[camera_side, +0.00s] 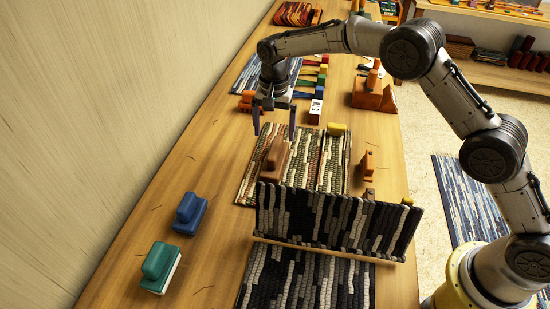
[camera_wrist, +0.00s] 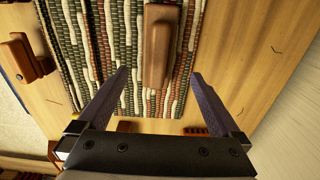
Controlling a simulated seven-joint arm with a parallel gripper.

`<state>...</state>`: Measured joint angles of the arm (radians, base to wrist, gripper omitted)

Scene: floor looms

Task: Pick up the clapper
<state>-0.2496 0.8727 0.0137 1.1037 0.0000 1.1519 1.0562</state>
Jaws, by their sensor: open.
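A long reddish-brown wooden block (camera_side: 272,160), probably the clapper, lies on a striped woven mat (camera_side: 325,165). In the wrist view this block (camera_wrist: 158,45) points lengthwise towards my gripper, and its near end lies ahead of the fingers, roughly centred between them. My gripper (camera_side: 274,122) is open and empty, with its fingers pointing down above the far left part of the mat. In the wrist view my gripper (camera_wrist: 160,76) shows a finger on each side of the block's line, touching nothing. The height gap to the block is hard to judge.
An upright dark striped panel (camera_side: 335,222) stands in front of the block. Blue (camera_side: 189,213) and green (camera_side: 160,267) handled blocks lie at the left. A brown wooden piece (camera_side: 368,163) stands right of the mat. Colourful small blocks lie behind my gripper. The left wall (camera_side: 100,110) is close.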

